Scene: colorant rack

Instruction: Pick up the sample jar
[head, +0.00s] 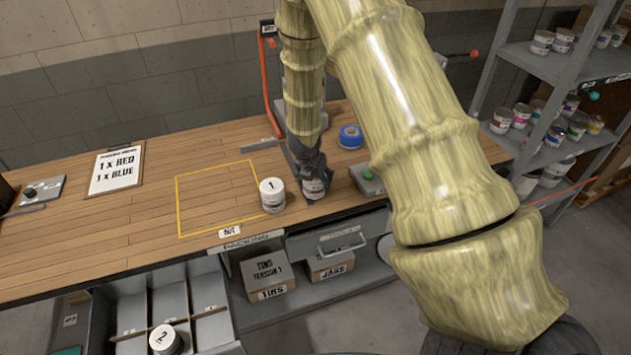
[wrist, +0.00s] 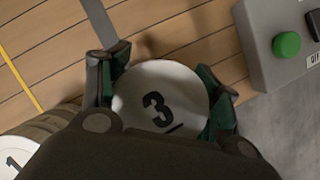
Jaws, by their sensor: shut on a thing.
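The sample jar (wrist: 150,88) has a round white lid marked 3 and sits between the fingers in the wrist view. My gripper (wrist: 160,92) is shut on it, with dark green pads on either side of the lid. In the head view my gripper (head: 310,176) points down at the bench's front edge, and the jar (head: 314,190) shows below it, partly covered by the fingers. I cannot tell whether the jar touches the bench. Another white jar marked 1 (head: 272,194) stands on the bench just left of it; its lid (wrist: 18,163) shows at the wrist view's lower left.
A yellow outlined area (head: 218,195) lies left on the bench. A grey box with a green button (head: 367,178) and a blue tape roll (head: 350,137) are to the right. A jar marked 2 (head: 165,339) sits in a divided bin below. A shelf (head: 545,65) holds several tins.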

